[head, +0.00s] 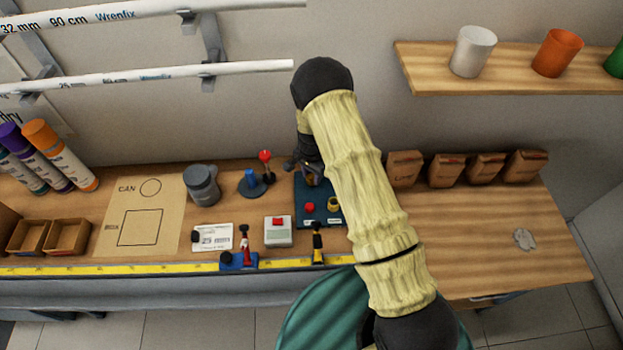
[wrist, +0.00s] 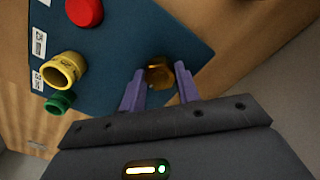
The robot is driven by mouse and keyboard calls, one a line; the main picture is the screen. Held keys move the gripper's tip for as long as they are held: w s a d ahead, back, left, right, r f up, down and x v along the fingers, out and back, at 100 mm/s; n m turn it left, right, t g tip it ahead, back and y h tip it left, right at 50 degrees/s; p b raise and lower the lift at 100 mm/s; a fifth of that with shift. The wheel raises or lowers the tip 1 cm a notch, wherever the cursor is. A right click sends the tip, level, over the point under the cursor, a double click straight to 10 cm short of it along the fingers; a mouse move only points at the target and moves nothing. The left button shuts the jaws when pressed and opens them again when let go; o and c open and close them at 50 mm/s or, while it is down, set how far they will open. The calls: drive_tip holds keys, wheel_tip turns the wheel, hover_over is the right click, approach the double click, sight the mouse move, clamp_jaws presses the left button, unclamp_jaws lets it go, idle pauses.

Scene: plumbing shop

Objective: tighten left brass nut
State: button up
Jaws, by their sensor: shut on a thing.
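A dark blue panel (head: 325,216) lies on the workbench, and it fills much of the wrist view (wrist: 110,50). A brass nut (wrist: 158,76) sits on the panel between the purple fingers of my gripper (wrist: 159,70). My gripper is shut on this nut, and the fingers partly cover its sides. A second, open-ended brass fitting (wrist: 62,70) stands apart on the panel; in the head view it is the right one (head: 333,203). A red knob (head: 309,207) is also on the panel. In the head view my arm hides the panel's right edge.
A red-topped grey box (head: 278,231), a blue base with a red-handled tool (head: 242,255) and a grey can (head: 202,184) stand left of the panel. Brown bags (head: 446,170) stand at the back right. The right bench top is mostly clear. A green fitting (wrist: 59,103) sits by the panel's edge.

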sight(312, 177)
drive_tip(key=m+b, duration=0.1)
drive_tip(key=m, duration=0.2)
drive_tip(key=shift+w+m+b, duration=0.1)
drive_tip(key=shift+m+b, duration=0.2)
drive_tip(key=shift+m, duration=0.1)
drive_tip(key=m, duration=0.3)
drive_tip(key=shift+m+b, duration=0.3)
drive_tip(key=shift+b, duration=0.05)
drive_tip(key=m, duration=0.4)
drive_tip(key=shift+r, duration=0.1)
drive_tip(key=shift+m, duration=2.1)
drive_tip(key=o, duration=1)
wheel_tip(312, 177, up, 17)
drive_tip(key=b, duration=0.3)
drive_tip(key=shift+r, duration=0.2)
